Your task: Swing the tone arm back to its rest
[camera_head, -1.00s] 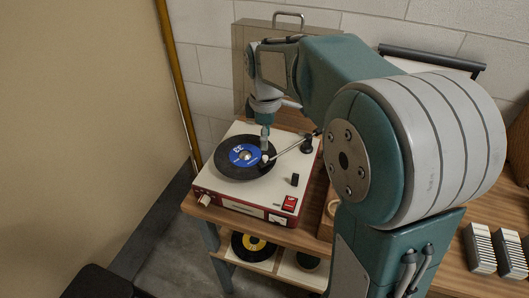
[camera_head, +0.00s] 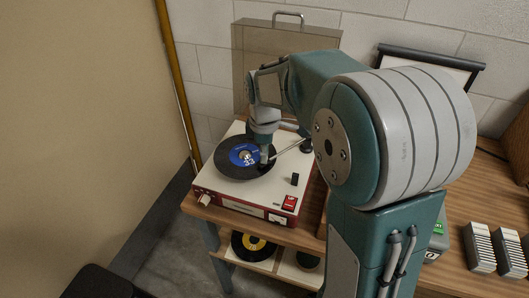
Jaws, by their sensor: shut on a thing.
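The record player (camera_head: 236,202) is a white-topped, red-sided box on a wooden shelf. A black record with a blue label (camera_head: 240,156) lies on its platter. The thin silver tone arm (camera_head: 290,147) runs from its pivot (camera_head: 306,145) at the back right to the right part of the record. My gripper (camera_head: 265,160) points down over the record's right side and is shut on the head end of the tone arm. The fingertips are small, and the head itself is mostly hidden by them. The tone arm's rest cannot be made out.
My own large arm covers the right middle of the view. A tinted lid (camera_head: 250,65) with a handle stands upright behind the player. A record with a yellow label (camera_head: 254,244) lies on the lower shelf. Grey file racks (camera_head: 480,247) stand on the wooden table at the right.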

